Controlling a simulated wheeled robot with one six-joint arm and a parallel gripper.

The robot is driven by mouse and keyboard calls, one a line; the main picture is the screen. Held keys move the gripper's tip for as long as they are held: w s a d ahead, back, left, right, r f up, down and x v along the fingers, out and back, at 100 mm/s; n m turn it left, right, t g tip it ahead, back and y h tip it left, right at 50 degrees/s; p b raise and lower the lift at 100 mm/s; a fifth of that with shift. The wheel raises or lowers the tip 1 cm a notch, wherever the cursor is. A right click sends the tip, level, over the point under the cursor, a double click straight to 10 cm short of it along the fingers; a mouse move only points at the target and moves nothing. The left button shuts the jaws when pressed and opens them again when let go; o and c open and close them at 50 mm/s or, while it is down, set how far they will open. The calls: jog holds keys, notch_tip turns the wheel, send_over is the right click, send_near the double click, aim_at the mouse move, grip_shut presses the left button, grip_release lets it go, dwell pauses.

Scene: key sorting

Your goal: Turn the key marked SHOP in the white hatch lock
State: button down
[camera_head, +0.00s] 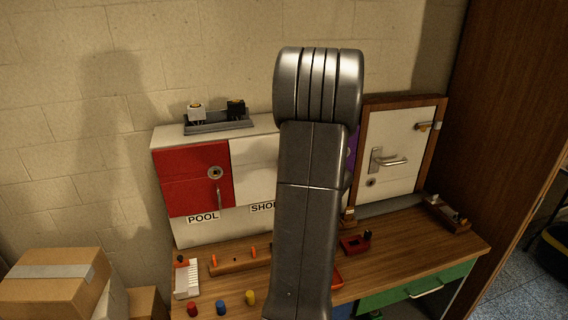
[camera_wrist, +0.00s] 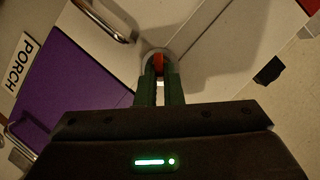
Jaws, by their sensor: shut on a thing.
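The white hatch (camera_head: 250,165) stands on the bench beside the red hatch in the head view. Its label (camera_head: 263,207) reads "SHO" before my arm cuts it off. In the wrist view the white hatch (camera_wrist: 205,50) fills the middle, with a grey round lock (camera_wrist: 148,55) on it. My gripper (camera_wrist: 160,78) is shut on an orange-red key (camera_wrist: 158,62), which is right at the lock's face. How deep the key sits and its mark cannot be seen. My arm hides the gripper and the lock in the head view.
The red hatch (camera_head: 190,160) is at left above "POOL". A purple hatch (camera_wrist: 75,95) with a PORCH label (camera_wrist: 24,62) is beside the white one. A wooden key rack (camera_head: 240,264) and coloured knobs are on the bench. A door panel (camera_head: 400,145) stands at right.

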jog(key=shift+w+r+m, duration=0.1)
jog(key=shift+m, duration=0.2)
jog(key=m+y, duration=0.1)
jog(key=m, duration=0.1)
jog(key=m+y, duration=0.1)
jog(key=shift+d+f+m+y, duration=0.2)
jog(key=shift+f+m+y, duration=0.05)
jog(key=shift+m+y, duration=0.05)
dwell(0.4)
jog(key=m+t+y, duration=0.1)
jog(key=m, duration=0.1)
jog(key=shift+f+m, duration=0.2)
jog(key=shift+m, duration=0.2)
jog(key=c, duration=1.5)
grip_release()
jog(key=shift+w, duration=0.15)
